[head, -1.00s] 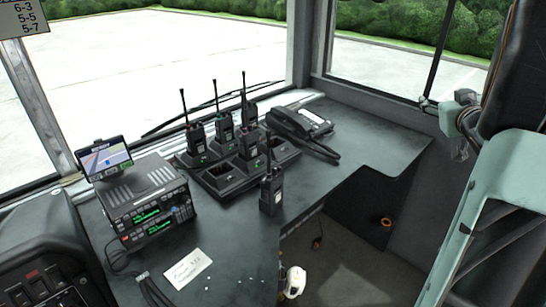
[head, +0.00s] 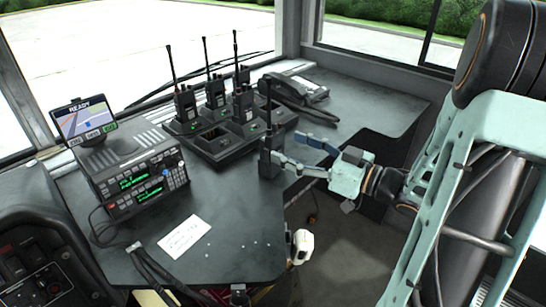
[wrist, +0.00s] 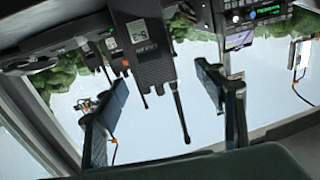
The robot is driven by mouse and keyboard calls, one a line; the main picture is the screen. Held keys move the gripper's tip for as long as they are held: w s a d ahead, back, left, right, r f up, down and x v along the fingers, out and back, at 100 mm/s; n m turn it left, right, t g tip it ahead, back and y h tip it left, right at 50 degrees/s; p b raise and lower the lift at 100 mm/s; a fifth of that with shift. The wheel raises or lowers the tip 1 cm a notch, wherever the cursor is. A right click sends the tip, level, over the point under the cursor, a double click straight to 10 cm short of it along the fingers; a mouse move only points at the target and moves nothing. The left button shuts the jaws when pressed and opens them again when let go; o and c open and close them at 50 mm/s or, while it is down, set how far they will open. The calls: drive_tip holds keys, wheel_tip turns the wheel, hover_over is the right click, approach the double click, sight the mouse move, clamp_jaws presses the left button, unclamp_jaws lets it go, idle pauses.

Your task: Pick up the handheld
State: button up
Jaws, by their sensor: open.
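The handheld, a black radio (head: 269,160) with a long antenna, stands upright on the dark desk near its right edge, in front of the charger. My gripper (head: 289,148) reaches in from the right, with its blue-grey fingers open beside the handheld. In the wrist view, which looks upside down, the handheld (wrist: 148,52) hangs between the two spread fingers of my gripper (wrist: 158,85), with a gap on each side. I cannot tell whether a finger touches it.
Several similar radios stand in a multi-slot charger (head: 222,148) behind. A desk phone (head: 297,90) lies beyond. A radio unit (head: 140,180) with a display and a white card (head: 184,236) are at left. A white object (head: 302,246) is below the desk edge.

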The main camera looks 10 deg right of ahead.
sight(277, 126)
drive_tip(key=x, duration=0.2)
drive_tip(key=b+x, duration=0.1)
drive_tip(key=x, duration=0.3)
drive_tip(key=shift+w+d+f, duration=0.1)
drive_tip(key=shift+w+d, duration=0.15)
drive_tip(key=shift+w, duration=0.05)
drive_tip(key=c, duration=1.3)
drive_tip(key=shift+r, duration=0.65)
wheel_tip(277, 126, up, 3)
drive_tip(key=shift+s+d+f+p, duration=0.1)
drive_tip(key=shift+s+d+p, duration=0.1)
drive_tip(key=shift+p, duration=0.35)
drive_tip(key=s+d+r+p, duration=0.1)
drive_tip(key=s+d+r, duration=0.1)
drive_tip(key=s+r, duration=0.1)
drive_tip(key=s+d+r+p, duration=0.2)
drive_tip(key=s+r, duration=0.1)
drive_tip(key=s, duration=0.1)
drive_tip(key=s+d+r+p, duration=0.1)
drive_tip(key=s+d+r, duration=0.1)
drive_tip(key=s+r, duration=0.1)
drive_tip(key=shift+s+d, duration=0.35)
drive_tip(key=shift+s, duration=0.5)
